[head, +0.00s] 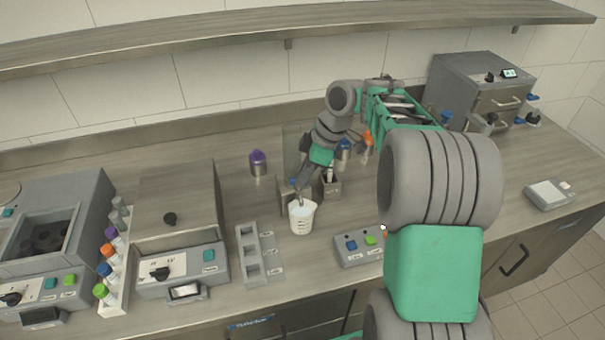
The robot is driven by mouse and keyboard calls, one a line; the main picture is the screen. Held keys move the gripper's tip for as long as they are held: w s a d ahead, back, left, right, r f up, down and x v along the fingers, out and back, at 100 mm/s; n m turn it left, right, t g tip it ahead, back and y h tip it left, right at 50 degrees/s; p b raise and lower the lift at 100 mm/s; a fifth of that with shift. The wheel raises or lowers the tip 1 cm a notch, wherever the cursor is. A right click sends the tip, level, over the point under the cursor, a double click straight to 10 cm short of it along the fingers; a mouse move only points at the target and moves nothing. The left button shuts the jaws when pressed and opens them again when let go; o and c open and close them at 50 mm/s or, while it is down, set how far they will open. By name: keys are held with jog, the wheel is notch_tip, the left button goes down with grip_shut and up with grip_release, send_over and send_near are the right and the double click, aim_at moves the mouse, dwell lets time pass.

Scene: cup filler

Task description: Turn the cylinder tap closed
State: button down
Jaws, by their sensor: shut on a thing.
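My arm reaches over the bench from the right, and my gripper (299,183) points down and left at the small grey filler (284,194). The gripper is shut on the tap (293,183), a small part with some blue showing at the filler's top front. The fingers hide most of the tap, so its angle cannot be told. A white beaker (302,219) with dark marks stands upright just below the tap and gripper.
A grey holder with square slots (251,262) is left of the beaker, and a button box (359,248) is to its right. A purple-capped bottle (258,163) stands behind. A rack of colored-cap vials (115,268) and machines fill the left. A scale (550,194) lies far right.

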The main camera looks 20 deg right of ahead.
jog(key=shift+w+r+n+g+p, duration=0.1)
jog(key=shift+n+g+p, duration=0.25)
jog(key=shift+n, duration=0.65)
jog(key=c, duration=1.5)
grip_release()
jog(key=p+v, duration=0.2)
jog(key=v, duration=0.5)
jog(key=shift+d+r, duration=0.25)
jog(key=shift+r, duration=0.05)
